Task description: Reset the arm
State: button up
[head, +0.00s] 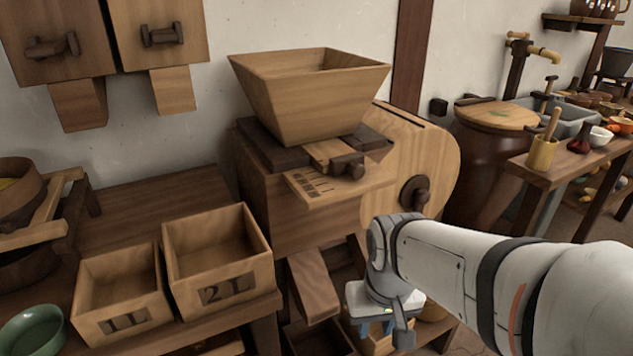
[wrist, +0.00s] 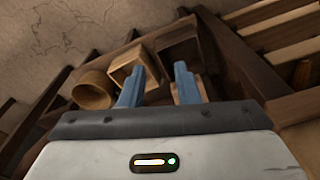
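My white arm reaches in from the right of the head view and bends down in front of the wooden mill (head: 300,205). My gripper (head: 376,329) points down at its end, low in front of the mill. In the wrist view its two blue fingers (wrist: 161,72) stand apart with nothing seen between them. Beyond them a small light wooden box (wrist: 127,66) and a round wooden tub (wrist: 93,90) sit low by dark boards. The left finger overlaps the box in the picture; I see no contact.
Wooden boxes marked 1L (head: 122,318) and 2L (head: 235,290) stand left of the mill. The mill carries a square hopper (head: 310,100), a side wheel (head: 425,160) and a sloping chute (head: 312,285). A lidded barrel (head: 490,150) and a bench with pots stand at the right.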

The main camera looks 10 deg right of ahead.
notch_tip(320, 180, up, 31)
jog(key=t+p, duration=0.1)
jog(key=p, duration=2.5)
jog(key=shift+s+d+p, duration=0.15)
jog(key=shift+s+p, duration=0.05)
jog(key=shift+p, duration=0.2)
